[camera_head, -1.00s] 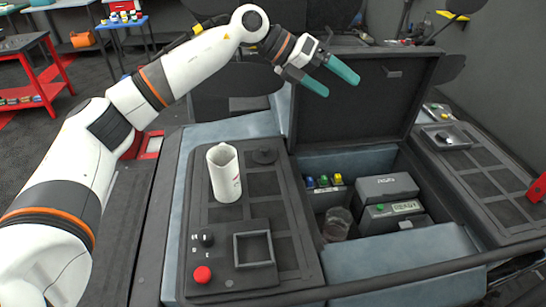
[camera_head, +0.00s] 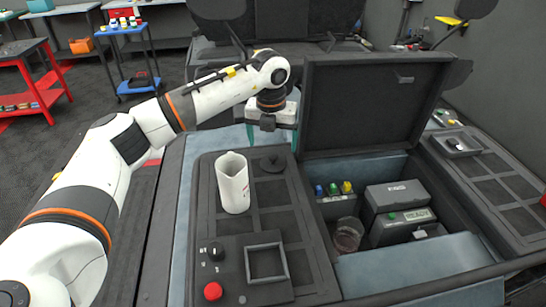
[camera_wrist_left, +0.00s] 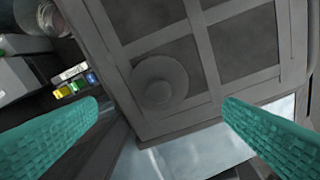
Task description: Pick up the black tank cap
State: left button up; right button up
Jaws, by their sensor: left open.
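The black tank cap (camera_head: 272,164) is a round dark disc with a raised knob, lying on the dark panel (camera_head: 288,225) behind and right of a white jug (camera_head: 233,183). In the left wrist view the cap (camera_wrist_left: 159,82) shows between the two teal fingers, beyond their tips. My left gripper (camera_head: 272,142) is open and empty, pointing down above and slightly behind the cap, apart from it. My right gripper is out of view.
A square frame (camera_head: 266,263) and a red button (camera_head: 213,291) sit at the panel's front.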

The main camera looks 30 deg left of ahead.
aim_at(273, 156)
pick_arm(q)
notch_tip(273, 156, down, 5)
jog(key=shift+r+p, duration=0.1)
jog(key=shift+p, duration=0.85)
jog(key=shift+f, duration=0.35)
jog(key=c, duration=1.1)
